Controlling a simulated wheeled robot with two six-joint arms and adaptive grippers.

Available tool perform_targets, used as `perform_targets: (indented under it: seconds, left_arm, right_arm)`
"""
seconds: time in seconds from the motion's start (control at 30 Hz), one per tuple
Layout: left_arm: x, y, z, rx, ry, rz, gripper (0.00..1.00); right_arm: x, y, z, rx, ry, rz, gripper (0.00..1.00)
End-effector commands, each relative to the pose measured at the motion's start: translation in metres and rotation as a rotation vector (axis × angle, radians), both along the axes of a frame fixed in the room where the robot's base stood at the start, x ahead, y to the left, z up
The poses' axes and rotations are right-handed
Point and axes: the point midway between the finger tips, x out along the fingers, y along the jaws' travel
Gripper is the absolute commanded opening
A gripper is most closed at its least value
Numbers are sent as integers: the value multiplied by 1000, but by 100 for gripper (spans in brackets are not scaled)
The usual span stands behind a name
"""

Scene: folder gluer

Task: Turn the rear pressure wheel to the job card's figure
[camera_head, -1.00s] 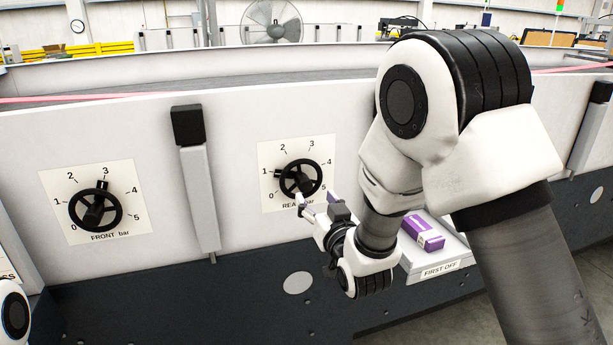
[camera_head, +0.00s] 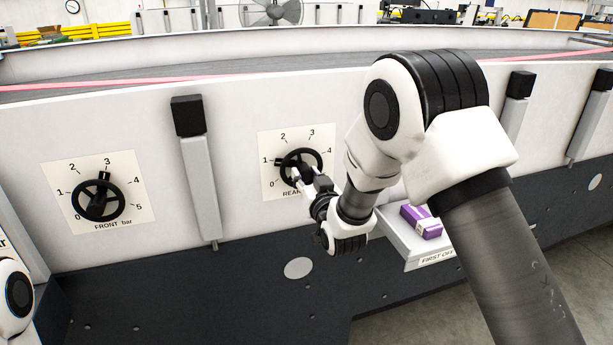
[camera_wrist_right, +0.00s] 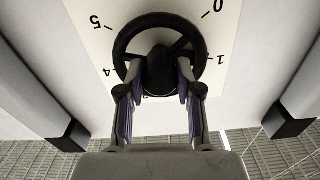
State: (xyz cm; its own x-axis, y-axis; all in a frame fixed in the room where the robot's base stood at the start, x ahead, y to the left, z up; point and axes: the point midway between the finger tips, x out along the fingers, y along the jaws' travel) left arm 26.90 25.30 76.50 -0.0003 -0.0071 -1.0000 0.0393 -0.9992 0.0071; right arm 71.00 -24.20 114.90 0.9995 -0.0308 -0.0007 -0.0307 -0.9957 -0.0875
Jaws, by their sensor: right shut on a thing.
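The rear pressure wheel (camera_head: 318,157) is a black spoked handwheel on a white dial plate marked in bar. Its dark pointer seems to sit near the 1, at the left of the rim. My right gripper (camera_head: 297,176) is at the wheel, its fingers reaching to the middle. In the right wrist view, the gripper (camera_wrist_right: 168,80) is shut on the hub of the wheel (camera_wrist_right: 119,45), one finger on each side. The fingers hide part of the dial in the head view. My left gripper is out of view. No job card figure is readable.
The front pressure wheel (camera_head: 76,203) is on the left, its pointer up near 3. A grey upright bracket (camera_head: 201,185) stands between the dials. A FIRST OFF tray (camera_head: 396,237) with a purple carton (camera_head: 421,222) is close to my right forearm.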

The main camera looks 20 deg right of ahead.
Motion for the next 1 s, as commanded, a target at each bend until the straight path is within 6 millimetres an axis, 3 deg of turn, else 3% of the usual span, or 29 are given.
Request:
perform_targets:
  seconds: [0.47, 1.0]
  left_arm:
    - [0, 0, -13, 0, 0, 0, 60]
    - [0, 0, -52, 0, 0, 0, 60]
  right_arm:
    - [0, 0, -2, 121, -6, 1, 0]
    - [1, 0, -2, 594, -24, 1, 0]
